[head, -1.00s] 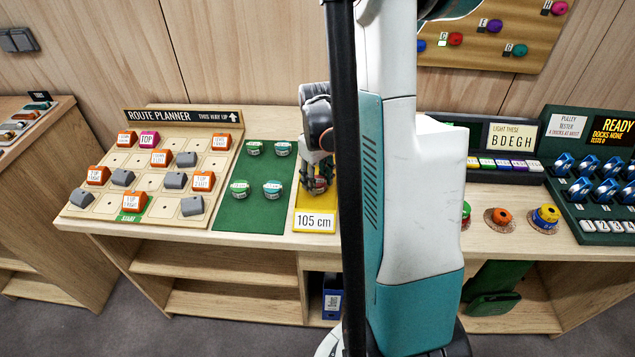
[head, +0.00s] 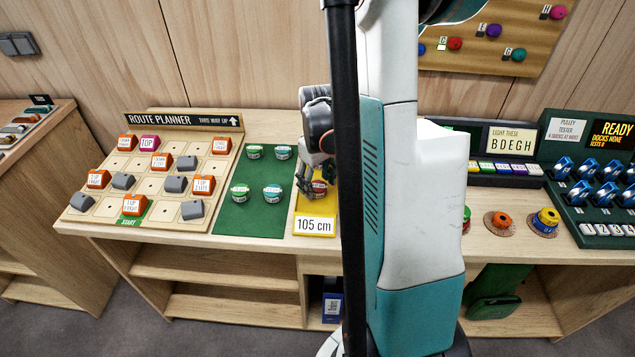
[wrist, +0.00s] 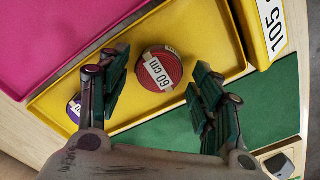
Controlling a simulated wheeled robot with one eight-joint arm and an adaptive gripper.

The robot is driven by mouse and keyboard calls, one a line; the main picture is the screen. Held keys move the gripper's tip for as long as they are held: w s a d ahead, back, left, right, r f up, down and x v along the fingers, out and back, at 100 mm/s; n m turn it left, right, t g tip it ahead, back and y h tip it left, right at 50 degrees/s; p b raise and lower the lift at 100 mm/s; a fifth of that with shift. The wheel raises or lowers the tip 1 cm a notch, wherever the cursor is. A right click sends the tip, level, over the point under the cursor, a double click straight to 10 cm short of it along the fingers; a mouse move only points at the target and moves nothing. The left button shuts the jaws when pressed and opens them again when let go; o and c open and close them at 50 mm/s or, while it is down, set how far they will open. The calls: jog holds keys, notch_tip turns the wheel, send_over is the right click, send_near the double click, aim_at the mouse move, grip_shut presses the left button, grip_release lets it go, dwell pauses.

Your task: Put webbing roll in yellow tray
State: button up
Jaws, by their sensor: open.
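A red webbing roll (wrist: 160,70) with a white "60 cm" band lies in the yellow tray (wrist: 215,35). It also shows in the head view (head: 319,187), partly covered by my gripper and arm. The yellow tray (head: 298,220) carries a "105 cm" label on its front. My gripper (wrist: 160,62) is open just above the roll, one finger on each side with gaps between. A purple roll (wrist: 74,107) is also in the tray, partly hidden behind the left finger.
A green mat (head: 250,218) left of the tray holds several green and teal rolls. The route planner board (head: 125,205) is farther left. In the wrist view a pink surface (wrist: 60,35) borders the tray. Orange and yellow-blue rolls (head: 546,217) stand at right.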

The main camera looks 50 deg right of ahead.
aim_at(317, 186)
notch_tip(317, 186, up, 11)
jog(key=p, duration=0.3)
jog(key=shift+r+p, duration=0.2)
jog(key=shift+p, duration=0.15)
